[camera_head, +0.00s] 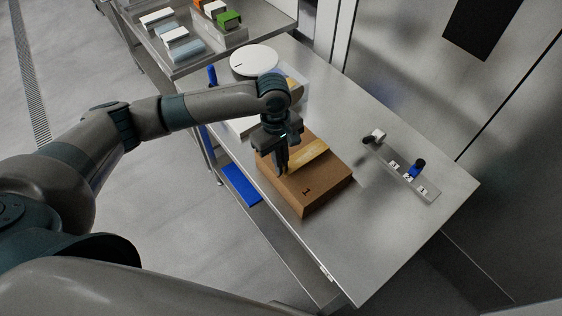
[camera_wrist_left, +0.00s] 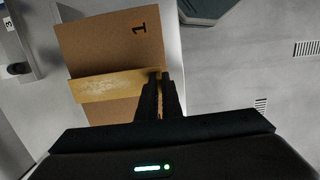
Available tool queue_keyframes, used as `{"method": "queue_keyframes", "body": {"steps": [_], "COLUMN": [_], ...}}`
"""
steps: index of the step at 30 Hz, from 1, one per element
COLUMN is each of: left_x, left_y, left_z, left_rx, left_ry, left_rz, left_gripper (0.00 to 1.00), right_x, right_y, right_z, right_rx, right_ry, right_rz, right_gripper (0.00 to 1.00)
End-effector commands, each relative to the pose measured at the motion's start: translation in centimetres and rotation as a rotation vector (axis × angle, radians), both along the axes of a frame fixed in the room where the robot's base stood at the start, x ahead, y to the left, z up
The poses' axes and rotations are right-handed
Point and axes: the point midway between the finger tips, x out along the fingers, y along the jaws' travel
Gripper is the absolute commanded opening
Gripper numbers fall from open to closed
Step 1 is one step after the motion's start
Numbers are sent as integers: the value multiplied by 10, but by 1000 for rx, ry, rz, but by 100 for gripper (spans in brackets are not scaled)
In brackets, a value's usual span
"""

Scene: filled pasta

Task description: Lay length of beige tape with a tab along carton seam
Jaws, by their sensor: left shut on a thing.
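The brown carton (camera_head: 312,194) lies on the steel table, marked with a "1" near one end. It also shows in the left wrist view (camera_wrist_left: 105,45). The beige tape (camera_head: 309,157) lies across the carton's top as a flat strip; in the left wrist view the tape (camera_wrist_left: 110,85) runs from the left edge to my fingers. My left gripper (camera_head: 281,172) is at the tape's left end, over the carton's edge. Its fingers (camera_wrist_left: 160,82) are shut on that end, and they hide the tab and part of the seam. My right gripper is not seen.
A round white disc (camera_head: 254,60) stands at the table's far end. The table's near right part is clear. A side table (camera_head: 195,62) holds several small boxes.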

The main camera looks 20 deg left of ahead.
Motion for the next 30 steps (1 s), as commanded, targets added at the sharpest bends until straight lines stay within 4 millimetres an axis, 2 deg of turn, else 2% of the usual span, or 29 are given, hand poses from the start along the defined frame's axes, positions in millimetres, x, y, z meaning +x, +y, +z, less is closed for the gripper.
{"method": "queue_keyframes", "body": {"steps": [10, 30], "left_x": [0, 0], "left_y": [0, 0], "left_z": [-8, -10], "left_rx": [-1, 0], "left_ry": [1, 1], "left_rz": [0, -1], "left_gripper": [0, 0], "right_x": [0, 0], "right_y": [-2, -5], "right_z": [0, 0], "right_rx": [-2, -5], "right_ry": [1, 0], "right_rz": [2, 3], "right_gripper": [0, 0]}}
